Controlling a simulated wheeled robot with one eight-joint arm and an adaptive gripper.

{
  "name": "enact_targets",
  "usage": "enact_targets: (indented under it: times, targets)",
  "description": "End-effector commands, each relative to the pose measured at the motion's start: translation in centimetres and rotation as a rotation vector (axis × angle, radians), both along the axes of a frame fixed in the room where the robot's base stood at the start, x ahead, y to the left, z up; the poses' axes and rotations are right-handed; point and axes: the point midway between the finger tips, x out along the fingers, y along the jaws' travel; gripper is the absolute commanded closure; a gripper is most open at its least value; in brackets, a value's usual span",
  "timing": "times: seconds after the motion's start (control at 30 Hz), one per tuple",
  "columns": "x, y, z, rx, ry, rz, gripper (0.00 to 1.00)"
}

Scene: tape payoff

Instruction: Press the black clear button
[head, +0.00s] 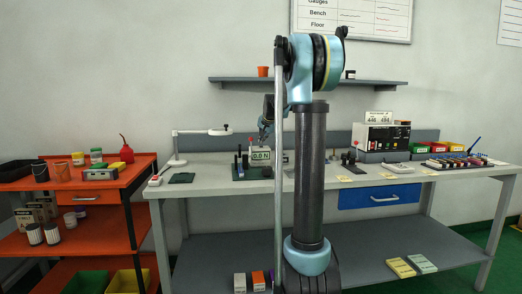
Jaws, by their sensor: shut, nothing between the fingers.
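A small instrument with a pale display (260,155) reading about "0.0 N" stands on the grey bench (215,185), on a dark green base. I cannot make out a black clear button at this size. My gripper (263,139) is just above the back of this instrument, pointing down and small in the view. It looks shut and empty. I cannot tell whether it touches anything. My own arm column hides the bench just right of the instrument.
A white lamp (178,150) stands left of the instrument. A control box (382,137), colored bins (430,147) and a rack (460,161) stand at right. A grey shelf (232,82) hangs behind. An orange cart (78,192) is at left.

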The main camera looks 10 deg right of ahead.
Motion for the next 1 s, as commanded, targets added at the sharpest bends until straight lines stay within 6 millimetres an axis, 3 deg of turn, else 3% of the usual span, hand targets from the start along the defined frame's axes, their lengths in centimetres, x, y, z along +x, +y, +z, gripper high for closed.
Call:
enact_targets:
  times: [0.37,1.0]
  targets:
    - [0.0,0.0,0.3,0.0,0.0,0.0,1.0]
    - [0.0,0.0,5.0,0.0,0.0,0.0,1.0]
